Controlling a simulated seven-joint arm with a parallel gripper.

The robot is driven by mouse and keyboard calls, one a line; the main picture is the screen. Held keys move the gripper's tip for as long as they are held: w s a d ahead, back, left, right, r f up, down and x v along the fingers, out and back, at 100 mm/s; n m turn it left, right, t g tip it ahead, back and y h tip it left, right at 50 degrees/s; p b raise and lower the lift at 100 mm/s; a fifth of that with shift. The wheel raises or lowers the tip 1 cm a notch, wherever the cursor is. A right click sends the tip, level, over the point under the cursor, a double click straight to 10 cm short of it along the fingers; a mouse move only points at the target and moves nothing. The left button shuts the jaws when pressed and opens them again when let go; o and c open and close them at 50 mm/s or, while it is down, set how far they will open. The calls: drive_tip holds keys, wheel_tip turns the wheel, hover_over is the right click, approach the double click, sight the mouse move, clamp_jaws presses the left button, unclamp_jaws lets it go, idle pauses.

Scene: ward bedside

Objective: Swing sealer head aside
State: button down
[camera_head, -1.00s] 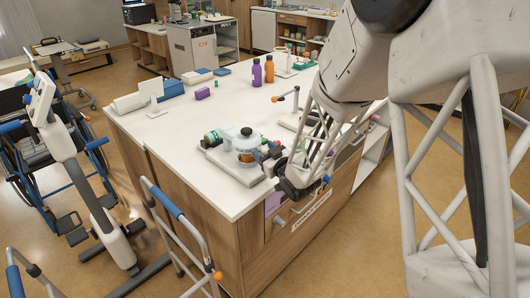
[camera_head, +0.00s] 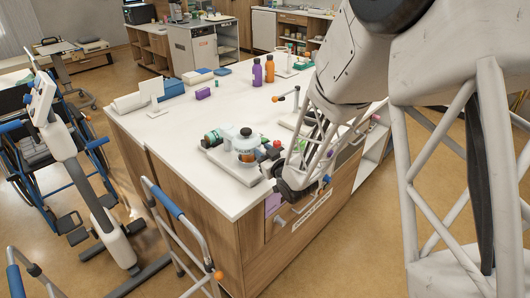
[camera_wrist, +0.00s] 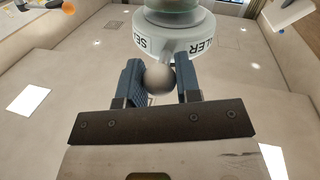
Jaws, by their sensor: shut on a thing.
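The sealer head (camera_head: 246,149) is a pale, rounded housing with a dark knob on top, on a light base plate at the counter's near corner. Its lettered ring (camera_wrist: 190,44) fills the top of the wrist view. A short arm ends in a grey ball handle (camera_wrist: 159,79). My gripper (camera_wrist: 160,76) has its two blue-padded fingers on either side of the ball and is shut on it. In the head view, my wrist is low at the counter's front edge, right of the sealer, and the ball cannot be made out.
A green-ended cylinder (camera_head: 212,138) lies left of the sealer. A purple bottle (camera_head: 257,73) and an orange bottle (camera_head: 269,69) stand farther back. The white counter (camera_head: 185,145) is clear to the left. A walker frame (camera_head: 177,225) stands before the counter.

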sight(246, 150)
drive_tip(key=shift+s+a+m+t+h, duration=0.5)
drive_tip(key=shift+s+a+m+h, duration=0.3)
drive_tip(key=shift+a+h, duration=0.35)
drive_tip(key=shift+s+a+m+t+h, duration=0.5)
drive_tip(key=shift+s+a+m+h, duration=0.3)
drive_tip(key=shift+a+h, duration=0.3)
drive_tip(key=a+m+g+h, duration=0.2)
drive_tip(key=a+m+h, duration=0.8)
drive_tip(key=a+h, duration=0.6)
drive_tip(key=shift+a+m+g, duration=0.3)
drive_tip(key=shift+a+g, duration=0.1)
drive_tip(key=shift+a, duration=0.65)
drive_tip(key=shift+r, duration=0.1)
drive_tip(key=c, duration=0.8)
unclamp_jaws()
drive_tip(key=shift+s, duration=0.1)
drive_tip(key=shift+v, duration=3.9)
